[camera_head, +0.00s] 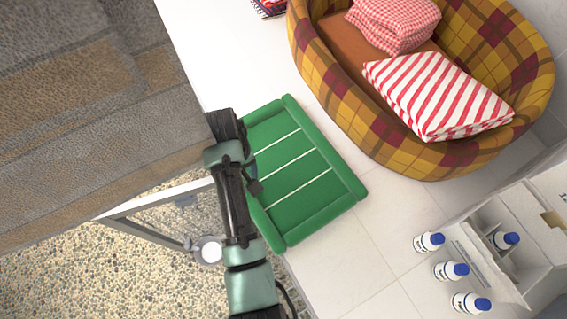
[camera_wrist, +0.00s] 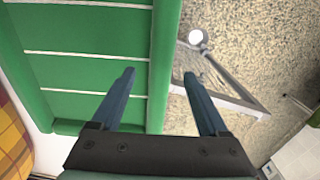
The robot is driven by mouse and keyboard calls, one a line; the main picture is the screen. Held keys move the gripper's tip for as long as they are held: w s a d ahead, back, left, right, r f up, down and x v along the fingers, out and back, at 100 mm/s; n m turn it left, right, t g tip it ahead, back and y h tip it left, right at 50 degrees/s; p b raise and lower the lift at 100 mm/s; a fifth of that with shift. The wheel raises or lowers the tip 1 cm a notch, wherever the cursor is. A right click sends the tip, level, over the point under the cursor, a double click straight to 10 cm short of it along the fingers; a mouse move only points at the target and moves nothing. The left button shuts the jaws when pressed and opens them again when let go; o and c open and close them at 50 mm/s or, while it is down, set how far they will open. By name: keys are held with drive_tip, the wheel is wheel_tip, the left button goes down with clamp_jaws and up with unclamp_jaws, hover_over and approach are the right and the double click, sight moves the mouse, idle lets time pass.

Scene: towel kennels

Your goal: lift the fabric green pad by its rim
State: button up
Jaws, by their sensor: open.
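The green fabric pad (camera_head: 304,170) lies on the pale floor in the middle of the head view. It has raised, rounded rims and thin white lines across its flat middle. In the wrist view the pad (camera_wrist: 85,60) fills the left part, with one raised rim (camera_wrist: 164,60) running up the picture. My gripper (camera_wrist: 160,85) is open and empty in the wrist view. Its two fingers appear on either side of that rim, one over the pad and one over the pebbled ground. I cannot tell whether they touch it. In the head view my arm hides the pad's left edge and the fingertips.
A plaid pet bed (camera_head: 350,105) with a striped towel (camera_head: 436,95) and a checked towel (camera_head: 397,22) stands at upper right. Several bottles (camera_head: 452,271) and a white box (camera_head: 490,255) are at lower right. A metal frame (camera_head: 150,232) stands left of my arm.

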drive_tip(key=shift+s+d+f+p, duration=0.15)
drive_tip(key=shift+f+p, duration=0.2)
drive_tip(key=shift+f, duration=0.75)
drive_tip(key=shift+s+a+f+p, duration=0.1)
drive_tip(key=shift+f+p, duration=0.25)
drive_tip(key=shift+f, duration=0.75)
clamp_jaws()
